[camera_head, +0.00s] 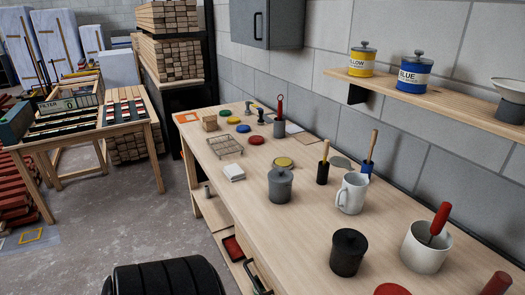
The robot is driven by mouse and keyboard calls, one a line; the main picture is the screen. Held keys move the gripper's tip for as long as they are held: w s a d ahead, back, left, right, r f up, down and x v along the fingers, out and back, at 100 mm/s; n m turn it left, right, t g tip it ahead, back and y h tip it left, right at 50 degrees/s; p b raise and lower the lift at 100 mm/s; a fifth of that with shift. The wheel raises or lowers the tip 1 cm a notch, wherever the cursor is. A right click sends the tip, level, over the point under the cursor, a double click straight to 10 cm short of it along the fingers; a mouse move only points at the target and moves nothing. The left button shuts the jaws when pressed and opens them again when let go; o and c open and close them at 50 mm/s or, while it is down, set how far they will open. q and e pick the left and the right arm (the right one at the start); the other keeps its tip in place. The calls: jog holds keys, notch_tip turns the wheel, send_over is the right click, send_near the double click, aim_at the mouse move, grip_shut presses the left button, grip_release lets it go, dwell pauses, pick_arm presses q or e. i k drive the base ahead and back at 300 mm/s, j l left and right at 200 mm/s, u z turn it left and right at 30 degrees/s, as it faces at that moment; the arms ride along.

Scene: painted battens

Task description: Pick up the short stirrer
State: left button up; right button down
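Several upright handled tools on the workbench (310,215) could be stirrers. One wooden handle (325,151) stands in a small black holder (322,173). A red-handled tool (439,219) leans in a wide white pot (425,250). A red tool with a ring top (280,106) stands in a grey holder (279,129). I cannot tell for certain which is the short stirrer. Neither of my grippers is in view.
A wall shelf (435,99) with yellow and blue paint tins overhangs the back right. The bench's front middle is fairly clear.

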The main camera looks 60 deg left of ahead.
aim_at(326, 143)
jog(key=u, duration=1.5)
jog(key=j, duration=0.6)
jog(key=i+z, duration=0.05)
jog(key=i, duration=0.05)
